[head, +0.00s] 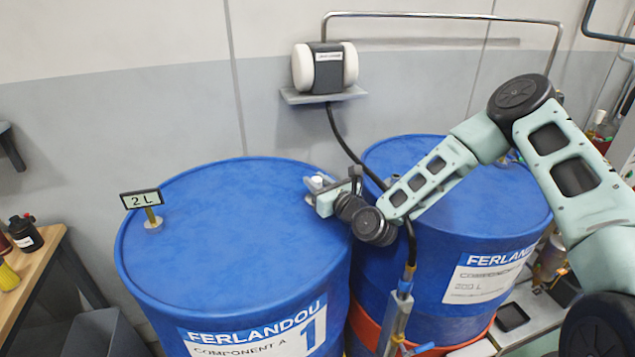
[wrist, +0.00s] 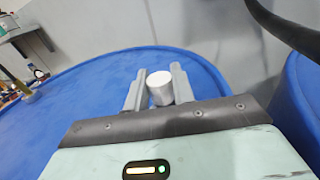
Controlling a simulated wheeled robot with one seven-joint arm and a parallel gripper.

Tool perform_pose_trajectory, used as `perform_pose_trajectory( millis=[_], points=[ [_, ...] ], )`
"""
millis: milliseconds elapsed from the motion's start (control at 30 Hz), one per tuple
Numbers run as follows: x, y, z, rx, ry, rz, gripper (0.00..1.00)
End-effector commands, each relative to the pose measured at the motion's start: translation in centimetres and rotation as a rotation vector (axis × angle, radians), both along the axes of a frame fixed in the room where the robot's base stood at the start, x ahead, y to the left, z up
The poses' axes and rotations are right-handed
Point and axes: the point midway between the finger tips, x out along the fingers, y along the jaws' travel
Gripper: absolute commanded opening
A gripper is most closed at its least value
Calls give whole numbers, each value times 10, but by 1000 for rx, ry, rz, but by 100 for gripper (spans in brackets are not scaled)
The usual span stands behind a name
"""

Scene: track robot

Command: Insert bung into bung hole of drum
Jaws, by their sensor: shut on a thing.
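The blue drum (head: 225,215) labelled FERLANDOU Component A, 1, stands upright at the left of the head view. Its blue top (wrist: 75,115) also fills much of the wrist view. My gripper (head: 322,188) is over the right part of this top, near the rim. It is shut on the white bung (head: 317,181), a short cylinder. In the wrist view the bung (wrist: 160,90) is upright between the two grey fingers of my gripper (wrist: 158,88). The bung hole is not visible; I cannot tell whether the bung is in it or above it.
A small 2 L display (head: 141,199) stands on the drum's left side. A second blue drum (head: 480,215) is close on the right. A black hose (head: 345,143) hangs from the wall unit (head: 325,68). A wooden bench (head: 35,265) is at the left.

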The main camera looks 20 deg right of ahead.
Motion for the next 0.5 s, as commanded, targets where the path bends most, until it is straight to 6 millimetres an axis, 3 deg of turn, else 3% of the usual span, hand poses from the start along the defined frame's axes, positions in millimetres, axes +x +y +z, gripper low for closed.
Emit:
perform_pose_trajectory(
  millis=[167,200,267,500],
  points=[
    [0,0,-6,0,1,0,3],
    [0,0,-4,0,1,0,36],
    [0,0,-4,0,1,0,50],
    [0,0,-4,0,1,0,50]
  ],
)
